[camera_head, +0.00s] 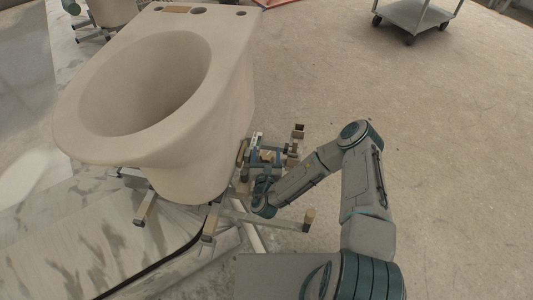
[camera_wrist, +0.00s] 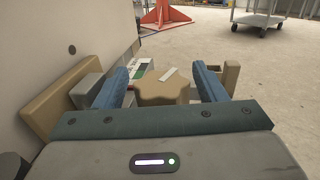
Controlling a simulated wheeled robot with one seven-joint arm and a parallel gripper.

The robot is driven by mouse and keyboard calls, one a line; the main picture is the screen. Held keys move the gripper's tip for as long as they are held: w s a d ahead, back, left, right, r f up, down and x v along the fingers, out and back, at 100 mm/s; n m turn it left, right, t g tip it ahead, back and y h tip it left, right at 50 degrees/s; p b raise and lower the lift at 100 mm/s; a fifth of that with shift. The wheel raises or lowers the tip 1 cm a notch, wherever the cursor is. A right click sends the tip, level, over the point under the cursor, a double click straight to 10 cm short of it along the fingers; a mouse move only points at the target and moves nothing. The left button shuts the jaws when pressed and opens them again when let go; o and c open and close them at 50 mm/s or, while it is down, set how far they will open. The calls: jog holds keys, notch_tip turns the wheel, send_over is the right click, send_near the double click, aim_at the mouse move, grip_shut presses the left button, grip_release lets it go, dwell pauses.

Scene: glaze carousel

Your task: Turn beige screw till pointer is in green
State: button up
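The beige screw (camera_wrist: 162,90) has a lobed knob and shows in the middle of the wrist view. The two blue fingers of my gripper (camera_wrist: 161,84) stand on either side of it, with narrow gaps seeming to show between them and the knob. Behind the knob is a small scale plate (camera_wrist: 140,68) with white and green parts. A pale strip (camera_wrist: 168,74) slants beside it and may be the pointer; I cannot tell which band it is on. In the head view my gripper (camera_head: 264,183) is at the small mechanism (camera_head: 266,156), and the knob is not clear.
A large beige toilet-shaped body (camera_head: 150,90) stands close on the left of my gripper. A tan block (camera_wrist: 70,98) is at the left finger, and a tan bracket (camera_wrist: 231,76) is beyond the right one. A wheeled cart (camera_head: 415,15) stands far off; the floor at right is clear.

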jog(key=s+b, duration=0.1)
jog(key=s, duration=0.3)
jog(key=s+b, duration=0.1)
jog(key=s, duration=0.3)
jog(key=s+f+b, duration=0.1)
jog(key=s+b, duration=0.1)
jog(key=s, duration=0.2)
jog(key=shift+s+a, duration=0.25)
jog(key=shift+a, duration=0.1)
jog(key=b, duration=0.3)
jog(key=shift+s+d+r, duration=0.1)
jog(key=shift+s+r, duration=0.1)
jog(key=shift+s, duration=0.15)
jog(key=shift+s+r+b, duration=0.15)
jog(key=shift+b, duration=0.25)
jog(key=shift+s+d+r, duration=0.1)
jog(key=shift+r, duration=0.1)
